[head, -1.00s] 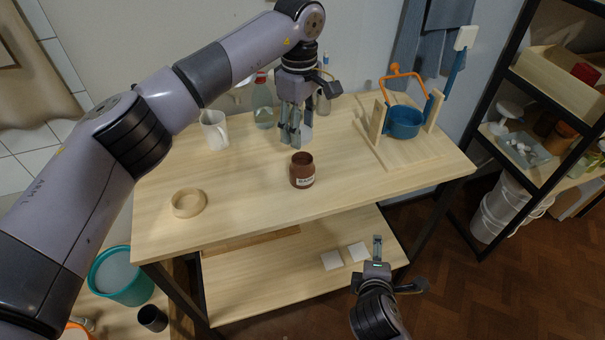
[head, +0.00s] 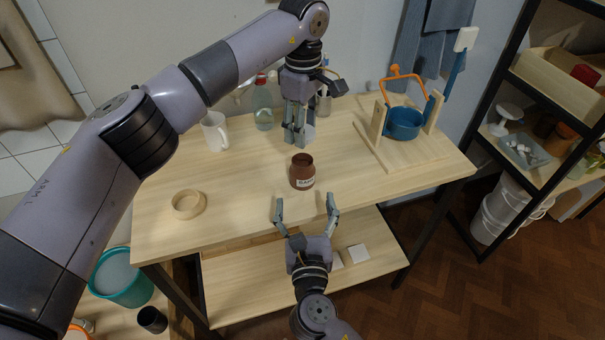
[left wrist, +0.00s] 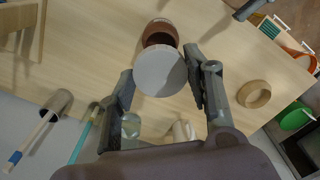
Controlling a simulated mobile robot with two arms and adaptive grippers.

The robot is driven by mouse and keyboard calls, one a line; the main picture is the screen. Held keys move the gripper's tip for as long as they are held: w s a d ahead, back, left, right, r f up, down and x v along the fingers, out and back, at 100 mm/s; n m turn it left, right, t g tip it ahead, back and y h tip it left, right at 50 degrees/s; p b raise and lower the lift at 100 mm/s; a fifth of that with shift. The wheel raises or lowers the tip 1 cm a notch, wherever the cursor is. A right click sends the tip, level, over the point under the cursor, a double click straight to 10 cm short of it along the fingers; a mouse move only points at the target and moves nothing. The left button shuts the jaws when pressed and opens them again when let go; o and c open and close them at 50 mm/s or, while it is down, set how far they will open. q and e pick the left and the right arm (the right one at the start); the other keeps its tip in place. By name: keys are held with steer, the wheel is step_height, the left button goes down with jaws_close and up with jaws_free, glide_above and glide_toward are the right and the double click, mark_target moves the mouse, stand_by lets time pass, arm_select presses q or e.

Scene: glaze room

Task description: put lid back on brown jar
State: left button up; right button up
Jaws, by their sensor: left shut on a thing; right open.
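The brown jar (head: 302,168) stands upright and open on the wooden table, with a pale label on its front. It also shows in the left wrist view (left wrist: 160,30), its dark mouth partly behind the lid. My left gripper (head: 295,142) is above the table, behind the jar. It is shut on the round pale grey lid (left wrist: 160,72), which is apart from the jar's mouth as far as I can tell. In the head view the fingers mostly hide the lid. My right gripper (head: 305,203) is open and empty at the table's front edge, its fingers pointing towards the jar.
A wooden ring (head: 187,204) lies at the table's left. A white mug (head: 214,132) and a clear bottle (head: 263,117) stand at the back. A blue pot (head: 403,123) in a wooden stand is at the right. The table around the jar is clear.

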mark_target(303, 172)
steer(key=w, duration=1.2)
steer(key=shift+a, duration=0.25)
jaws_close()
stand_by(0.6)
